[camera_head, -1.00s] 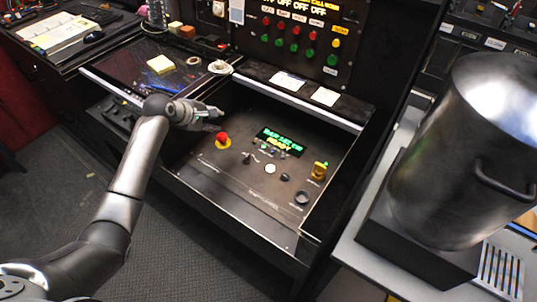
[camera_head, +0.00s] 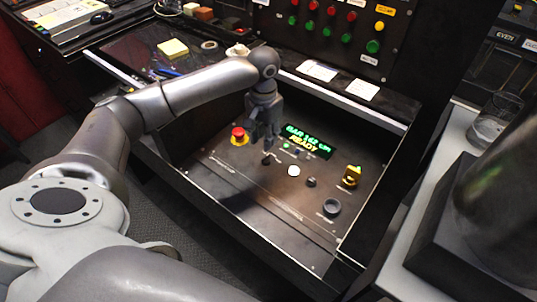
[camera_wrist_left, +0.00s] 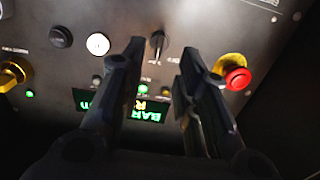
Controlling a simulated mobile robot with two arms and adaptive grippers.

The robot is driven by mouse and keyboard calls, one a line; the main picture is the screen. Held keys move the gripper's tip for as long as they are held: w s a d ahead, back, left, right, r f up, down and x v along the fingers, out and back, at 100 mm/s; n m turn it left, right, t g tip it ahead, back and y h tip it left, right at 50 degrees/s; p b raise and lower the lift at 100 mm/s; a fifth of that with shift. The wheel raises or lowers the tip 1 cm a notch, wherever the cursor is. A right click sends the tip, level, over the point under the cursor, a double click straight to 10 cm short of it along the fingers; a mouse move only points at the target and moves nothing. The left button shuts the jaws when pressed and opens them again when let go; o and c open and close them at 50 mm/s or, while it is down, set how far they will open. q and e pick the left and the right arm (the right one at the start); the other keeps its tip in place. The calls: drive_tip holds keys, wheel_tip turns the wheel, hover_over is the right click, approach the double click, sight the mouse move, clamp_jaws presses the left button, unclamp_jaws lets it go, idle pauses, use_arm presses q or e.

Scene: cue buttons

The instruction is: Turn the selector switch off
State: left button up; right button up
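The selector switch is probably the small black knob (camera_head: 267,160) with a narrow handle on the sloped dark panel (camera_head: 235,180). In the left wrist view the knob (camera_wrist_left: 158,42) shows just beyond and between my fingertips, its handle pointing roughly along the fingers. My left gripper (camera_head: 262,142) points down just above and behind the knob. The left wrist view shows the gripper (camera_wrist_left: 161,52) open, with nothing between its fingers. Whether a finger touches the knob cannot be told. My right gripper is not in view.
A red emergency button (camera_head: 238,134) on a yellow ring sits close beside the gripper. A metal pot (camera_head: 505,190) stands at right.

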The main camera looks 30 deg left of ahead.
sight(265, 158)
use_arm(q)
wheel_tip(265, 158, down, 8)
drive_tip(key=shift+f, duration=0.1)
idle(0.4)
clamp_jaws()
